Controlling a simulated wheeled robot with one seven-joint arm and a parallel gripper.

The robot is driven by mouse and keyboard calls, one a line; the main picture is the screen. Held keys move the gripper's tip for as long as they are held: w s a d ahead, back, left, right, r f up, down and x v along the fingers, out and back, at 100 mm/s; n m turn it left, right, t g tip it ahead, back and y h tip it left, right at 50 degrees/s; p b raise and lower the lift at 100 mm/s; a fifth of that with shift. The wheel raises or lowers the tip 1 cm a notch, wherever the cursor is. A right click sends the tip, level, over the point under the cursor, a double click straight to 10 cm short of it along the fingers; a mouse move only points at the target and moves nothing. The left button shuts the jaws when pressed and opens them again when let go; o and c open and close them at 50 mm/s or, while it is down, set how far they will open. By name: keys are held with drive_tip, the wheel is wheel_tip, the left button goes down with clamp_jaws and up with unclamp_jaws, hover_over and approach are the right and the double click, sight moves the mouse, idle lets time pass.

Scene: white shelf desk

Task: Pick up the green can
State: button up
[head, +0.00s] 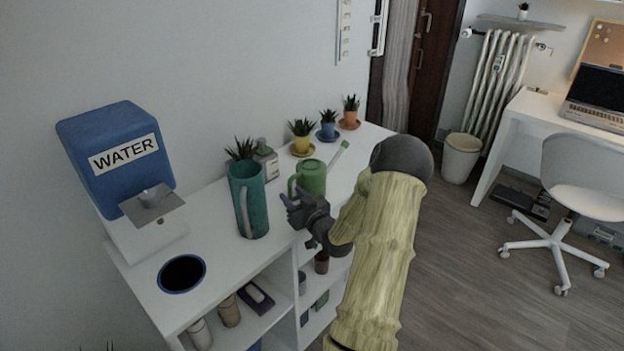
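The green can (312,179) stands upright on the white shelf desk (218,212), right of the middle of its top. It has a handle on its left side, and a pale green spout (340,154) shows to its upper right. My gripper (290,205) is in front of the can and below its handle in the picture, pointing left. Its fingers look spread apart with nothing between them. It hides part of the can's lower side, and I cannot tell whether it touches the can.
A teal jug (249,202) stands close left of my gripper. Behind are a grey-white bottle (266,164) and small plants in yellow (302,145), blue (328,131) and orange (349,119) pots. A blue water dispenser (120,150) stands at the left. Open floor lies to the right.

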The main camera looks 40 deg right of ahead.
idle(0.4)
clamp_jaws()
drive_tip(key=shift+r, duration=0.1)
wheel_tip(320, 180, up, 10)
drive_tip(key=p, duration=0.1)
idle(0.5)
idle(0.5)
